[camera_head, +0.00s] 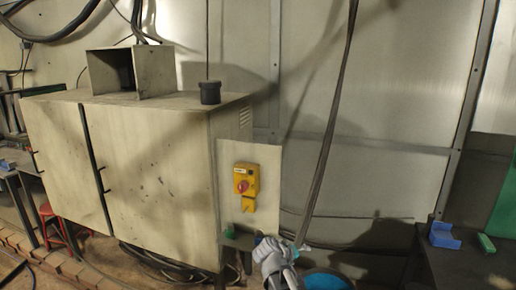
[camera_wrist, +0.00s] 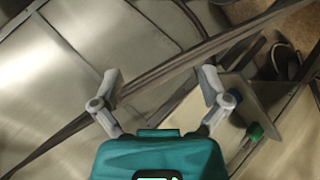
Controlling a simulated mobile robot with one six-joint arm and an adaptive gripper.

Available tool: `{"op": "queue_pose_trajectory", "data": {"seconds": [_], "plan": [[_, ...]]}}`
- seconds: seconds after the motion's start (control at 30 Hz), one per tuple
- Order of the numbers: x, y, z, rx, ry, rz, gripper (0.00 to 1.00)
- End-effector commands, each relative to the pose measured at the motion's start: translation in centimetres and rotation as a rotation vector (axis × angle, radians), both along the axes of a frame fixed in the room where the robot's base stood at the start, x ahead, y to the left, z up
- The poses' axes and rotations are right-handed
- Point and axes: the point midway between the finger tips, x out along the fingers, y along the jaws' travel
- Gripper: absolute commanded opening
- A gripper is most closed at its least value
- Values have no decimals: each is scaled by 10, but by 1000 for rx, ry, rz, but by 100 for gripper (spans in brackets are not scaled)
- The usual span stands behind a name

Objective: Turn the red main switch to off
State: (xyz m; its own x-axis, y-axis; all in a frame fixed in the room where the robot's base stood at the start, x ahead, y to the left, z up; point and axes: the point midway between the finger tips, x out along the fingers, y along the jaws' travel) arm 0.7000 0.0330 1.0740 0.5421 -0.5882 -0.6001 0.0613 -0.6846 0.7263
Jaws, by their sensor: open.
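The red main switch (camera_head: 241,187) is a small red knob on a yellow switch box (camera_head: 250,176). The box is fixed to a pale upright panel (camera_head: 263,160) at the right end of the cabinet. My gripper (camera_head: 301,247) is low and to the right of the box in the head view, apart from the switch. In the wrist view my gripper (camera_wrist: 160,78) is open, its two grey fingers spread with nothing held between them. I cannot make out the red switch in the wrist view.
A large pale cabinet (camera_head: 150,170) fills the left, with a black cylinder (camera_head: 210,92) on top. A dark cable (camera_head: 333,120) hangs right of the panel. A dark bench (camera_head: 455,262) holds a blue block (camera_head: 444,236) at right.

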Motion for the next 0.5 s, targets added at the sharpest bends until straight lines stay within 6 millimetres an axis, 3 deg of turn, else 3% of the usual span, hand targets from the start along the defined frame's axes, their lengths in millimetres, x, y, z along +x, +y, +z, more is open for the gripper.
{"op": "queue_pose_trajectory", "data": {"seconds": [0.03, 0.2, 0.5], "plan": [[-15, -12, -9, 50, 38, -37, 95], [-55, -33, -38, 232, 171, -140, 95], [-125, -42, -69, 564, 392, -260, 95]]}}
